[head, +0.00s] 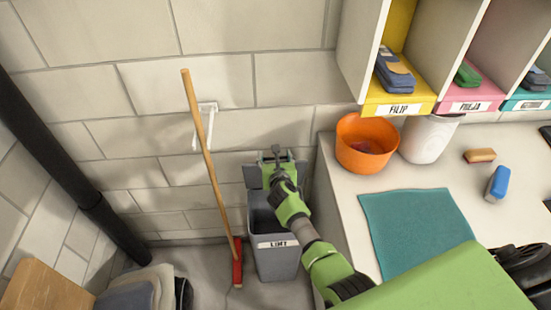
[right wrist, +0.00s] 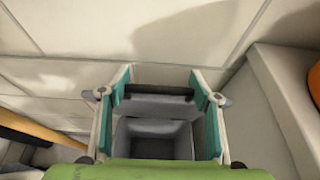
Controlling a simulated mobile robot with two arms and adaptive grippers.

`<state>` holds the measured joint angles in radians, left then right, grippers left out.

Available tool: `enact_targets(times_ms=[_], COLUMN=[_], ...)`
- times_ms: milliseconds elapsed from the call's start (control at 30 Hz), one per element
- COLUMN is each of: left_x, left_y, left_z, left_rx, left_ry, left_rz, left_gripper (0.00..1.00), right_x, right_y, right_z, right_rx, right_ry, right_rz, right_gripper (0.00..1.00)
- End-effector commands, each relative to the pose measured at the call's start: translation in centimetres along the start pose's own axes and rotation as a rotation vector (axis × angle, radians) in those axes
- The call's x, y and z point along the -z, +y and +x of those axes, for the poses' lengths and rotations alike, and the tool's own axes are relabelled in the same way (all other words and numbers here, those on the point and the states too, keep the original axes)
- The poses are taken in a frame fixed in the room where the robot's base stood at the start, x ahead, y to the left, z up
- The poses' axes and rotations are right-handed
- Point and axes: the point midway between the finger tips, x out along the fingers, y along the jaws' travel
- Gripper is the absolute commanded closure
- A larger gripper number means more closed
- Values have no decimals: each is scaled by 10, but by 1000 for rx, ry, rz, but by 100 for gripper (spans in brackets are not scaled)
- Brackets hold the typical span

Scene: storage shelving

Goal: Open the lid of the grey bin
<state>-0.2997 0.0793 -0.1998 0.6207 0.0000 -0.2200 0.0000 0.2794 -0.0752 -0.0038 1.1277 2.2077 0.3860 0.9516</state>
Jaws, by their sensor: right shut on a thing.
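The grey bin (head: 276,262) stands on the floor against the wall, left of the white counter, with a white label on its front. Its lid (head: 252,173) is raised at the back, and the bin's inside (right wrist: 155,146) shows in the right wrist view. My right gripper (head: 276,156) is above the rear of the bin. In the right wrist view its teal pads (right wrist: 160,92) are wide apart, shut on the lid with a dark bar (right wrist: 158,91) between them. The gripper hides part of the lid in the head view. My left gripper is not in view.
A broom (head: 208,165) leans on the wall just left of the bin. The counter (head: 345,215) on the right holds an orange pot (head: 366,147), a white container (head: 428,138) and a teal mat (head: 415,230). Folded cloths (head: 140,288) lie at lower left.

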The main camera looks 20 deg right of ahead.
Motion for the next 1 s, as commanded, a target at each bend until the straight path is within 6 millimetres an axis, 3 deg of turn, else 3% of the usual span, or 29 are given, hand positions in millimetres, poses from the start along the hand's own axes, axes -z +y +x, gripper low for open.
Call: enact_targets(times_ms=[200,233,267,733,1000], left_x=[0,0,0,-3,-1], left_y=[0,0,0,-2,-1], left_z=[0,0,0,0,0], left_rx=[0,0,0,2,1], left_ry=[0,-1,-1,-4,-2], left_rz=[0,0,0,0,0], left_gripper=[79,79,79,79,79], right_x=[-2,-2,-2,1,1], right_y=[1,1,1,0,0], right_z=[0,0,0,-5,-40], right_rx=[-3,-3,-2,0,-1], right_ry=[-4,-4,-4,-1,-1], right_rz=[0,0,0,0,1], right_gripper=[81,34,27,25,25])
